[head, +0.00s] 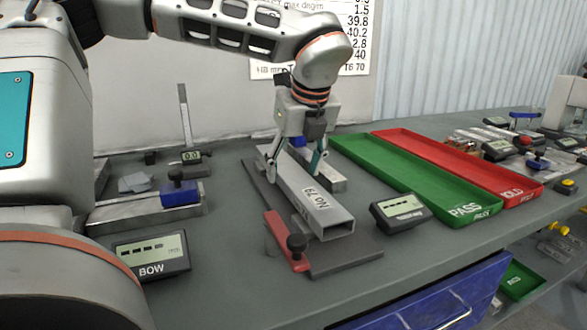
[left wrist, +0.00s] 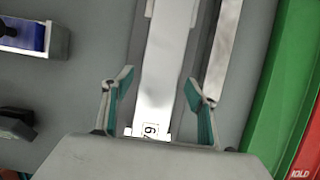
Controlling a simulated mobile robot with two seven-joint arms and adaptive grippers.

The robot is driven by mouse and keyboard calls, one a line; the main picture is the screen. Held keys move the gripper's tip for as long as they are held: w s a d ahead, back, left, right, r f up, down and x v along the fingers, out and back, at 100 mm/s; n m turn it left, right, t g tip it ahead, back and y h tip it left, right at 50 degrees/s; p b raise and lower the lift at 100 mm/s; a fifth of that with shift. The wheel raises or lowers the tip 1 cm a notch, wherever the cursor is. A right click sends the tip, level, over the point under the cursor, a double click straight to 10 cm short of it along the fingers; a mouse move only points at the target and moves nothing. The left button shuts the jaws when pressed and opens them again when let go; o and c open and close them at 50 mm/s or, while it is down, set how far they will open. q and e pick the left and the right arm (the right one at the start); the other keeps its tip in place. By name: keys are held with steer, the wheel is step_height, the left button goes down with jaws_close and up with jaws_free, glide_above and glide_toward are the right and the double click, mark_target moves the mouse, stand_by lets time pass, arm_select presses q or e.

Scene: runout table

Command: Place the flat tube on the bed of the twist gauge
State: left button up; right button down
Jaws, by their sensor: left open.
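The flat tube (head: 318,205), a grey hollow bar marked No 79, lies lengthwise on the dark bed of the twist gauge (head: 345,259), its open end facing me. My left gripper (head: 296,164) is open above the tube's far part, one finger on each side. In the left wrist view, the tube (left wrist: 168,70) runs between the spread fingers (left wrist: 159,90), with gaps on both sides. The tube's far end is partly hidden by the gripper in the head view. My right gripper is not in view.
A red lever with a black knob (head: 284,241) is left of the tube's near end. A display (head: 402,212) stands to the right, before the green PASS tray (head: 455,203) and red HOLD tray (head: 500,182). The BOW display (head: 152,257) and a blue-blocked gauge (head: 180,192) are left.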

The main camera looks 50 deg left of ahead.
arm_select(q)
steer(key=p+v, duration=0.1)
steer(key=v, duration=1)
steer(key=shift+d+r, duration=0.2)
steer(key=shift+r, duration=0.1)
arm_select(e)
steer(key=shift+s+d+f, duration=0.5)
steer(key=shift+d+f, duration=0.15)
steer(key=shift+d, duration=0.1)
arm_select(q)
steer(key=shift+s, duration=0.1)
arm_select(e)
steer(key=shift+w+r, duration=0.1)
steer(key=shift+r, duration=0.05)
